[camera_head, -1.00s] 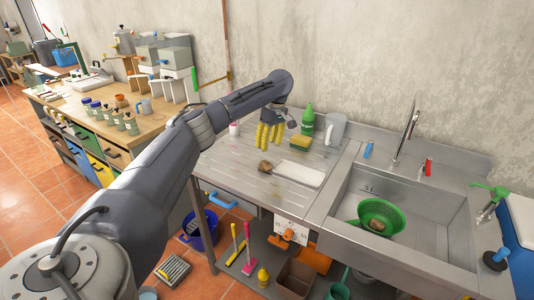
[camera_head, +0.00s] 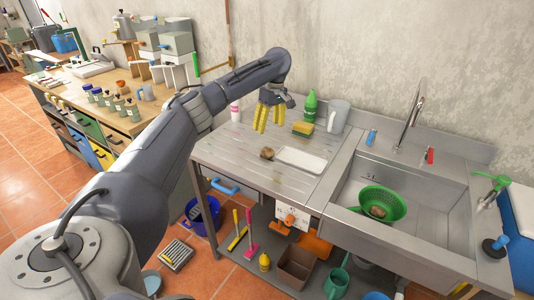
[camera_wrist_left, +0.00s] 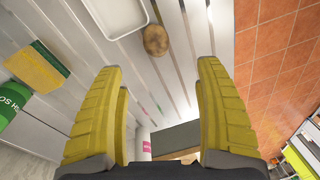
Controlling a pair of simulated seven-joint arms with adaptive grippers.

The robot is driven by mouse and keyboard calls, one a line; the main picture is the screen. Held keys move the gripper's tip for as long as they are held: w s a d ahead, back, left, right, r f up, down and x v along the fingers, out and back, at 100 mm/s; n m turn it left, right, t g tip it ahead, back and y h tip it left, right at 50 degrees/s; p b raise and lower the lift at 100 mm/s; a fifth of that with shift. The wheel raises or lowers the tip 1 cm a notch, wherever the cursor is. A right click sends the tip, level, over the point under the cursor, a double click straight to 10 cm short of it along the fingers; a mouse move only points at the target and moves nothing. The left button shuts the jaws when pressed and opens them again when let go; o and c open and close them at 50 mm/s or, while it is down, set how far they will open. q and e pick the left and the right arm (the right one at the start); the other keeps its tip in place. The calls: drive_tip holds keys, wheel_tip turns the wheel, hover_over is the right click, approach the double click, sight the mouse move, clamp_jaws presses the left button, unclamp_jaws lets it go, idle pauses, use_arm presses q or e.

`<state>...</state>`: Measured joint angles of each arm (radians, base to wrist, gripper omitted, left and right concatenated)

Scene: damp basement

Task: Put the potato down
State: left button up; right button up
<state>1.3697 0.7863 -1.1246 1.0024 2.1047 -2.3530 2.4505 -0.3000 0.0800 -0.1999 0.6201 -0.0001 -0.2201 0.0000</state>
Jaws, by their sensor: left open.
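A brown potato (camera_head: 267,153) lies on the ribbed metal drainboard (camera_head: 228,160), at the left end of a white tray (camera_head: 302,160). In the left wrist view the potato (camera_wrist_left: 156,40) is beside the tray, ahead of the fingers and apart from them. My left gripper (camera_head: 266,120) has yellow fingers; it is open and empty above the drainboard, behind the potato. Another brown, potato-like item (camera_head: 378,211) sits in a green colander (camera_head: 382,203) in the sink. My right gripper is not in view.
A yellow-green sponge (camera_head: 302,129), a green bottle (camera_head: 310,106) and a grey jug (camera_head: 338,116) stand along the back of the drainboard. The sink (camera_head: 430,215) and tap (camera_head: 411,118) are at the right. The drainboard's front left is clear.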

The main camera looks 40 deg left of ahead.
use_arm(q)
wheel_tip(320, 180, up, 4)
drive_tip(key=m+t, duration=0.1)
drive_tip(key=m, duration=3)
hover_over(267, 148)
drive_tip(key=shift+h, duration=0.4)
drive_tip(key=f, duration=0.6)
drive_tip(key=d+f, duration=0.1)
drive_tip(key=f, duration=0.2)
drive_tip(key=shift+s+f, duration=0.2)
drive_tip(key=shift+f, duration=0.05)
drive_tip(key=shift+n, duration=0.3)
drive_tip(key=shift+a+f, duration=0.2)
drive_tip(key=shift+f, duration=1.6)
drive_tip(key=shift+a+f, duration=0.15)
drive_tip(key=shift+f, duration=1.6)
